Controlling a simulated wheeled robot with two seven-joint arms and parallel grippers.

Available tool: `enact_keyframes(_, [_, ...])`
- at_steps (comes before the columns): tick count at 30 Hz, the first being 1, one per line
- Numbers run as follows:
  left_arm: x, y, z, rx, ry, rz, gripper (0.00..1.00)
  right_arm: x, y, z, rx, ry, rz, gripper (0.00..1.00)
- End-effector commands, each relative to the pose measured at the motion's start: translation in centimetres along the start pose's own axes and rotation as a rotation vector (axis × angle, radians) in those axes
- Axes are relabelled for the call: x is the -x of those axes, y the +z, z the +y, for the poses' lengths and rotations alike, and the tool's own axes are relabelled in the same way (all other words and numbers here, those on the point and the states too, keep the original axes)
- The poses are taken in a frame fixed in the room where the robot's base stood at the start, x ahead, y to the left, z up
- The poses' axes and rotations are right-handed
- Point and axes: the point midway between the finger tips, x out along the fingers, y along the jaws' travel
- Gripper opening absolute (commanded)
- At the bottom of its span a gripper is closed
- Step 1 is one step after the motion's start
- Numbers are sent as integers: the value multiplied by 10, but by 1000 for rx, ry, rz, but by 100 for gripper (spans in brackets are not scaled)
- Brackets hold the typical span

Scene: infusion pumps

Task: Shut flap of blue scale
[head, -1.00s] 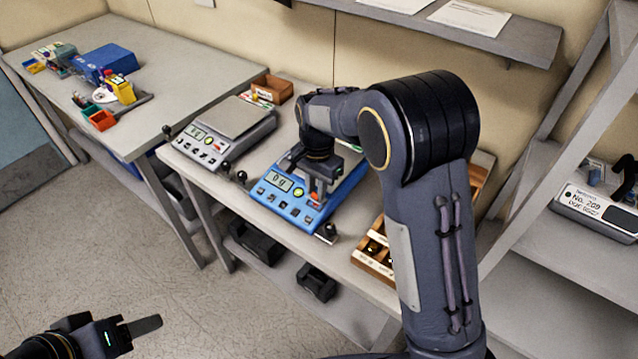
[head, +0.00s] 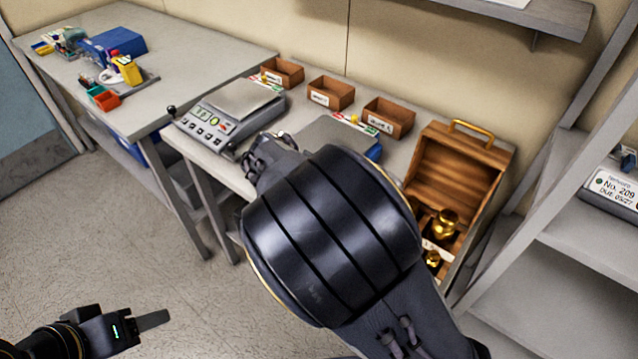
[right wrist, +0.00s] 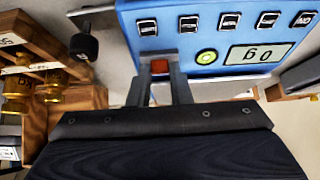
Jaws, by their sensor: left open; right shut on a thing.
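The blue scale (head: 374,152) is mostly hidden behind my right arm in the head view; its grey pan and a bit of blue side show. In the right wrist view its blue front panel (right wrist: 205,46) shows with buttons, a round green-yellow light and a display (right wrist: 254,54). My right gripper (right wrist: 160,76) is shut on a small red piece (right wrist: 159,66) at the panel's edge; whether this is the flap I cannot tell. My left gripper (head: 152,320) is open and empty over the floor, lower left, away from the scale.
A grey scale (head: 236,98) stands left of the blue one. Wooden trays (head: 388,118) line the wall. An open wooden case (head: 460,152) with brass weights (head: 446,222) is close on the right. A shelf rack (head: 590,250) stands further right.

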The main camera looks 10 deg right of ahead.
Motion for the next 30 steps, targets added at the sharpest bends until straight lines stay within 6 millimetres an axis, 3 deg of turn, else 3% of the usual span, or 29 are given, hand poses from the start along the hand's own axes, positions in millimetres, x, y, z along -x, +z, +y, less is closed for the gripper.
enact_keyframes(16, [-3,1,-1,0,0,0,55,0,1,0,1,-1,24,0])
enact_keyframes(17, [-3,1,-1,0,0,0,55,0,1,0,1,-1,24,22])
enact_keyframes(21, [-3,1,-1,0,0,0,55,0,1,0,1,0,23,40])
enact_keyframes(30, [-3,1,-1,0,0,0,55,1,1,0,0,0,22,40])
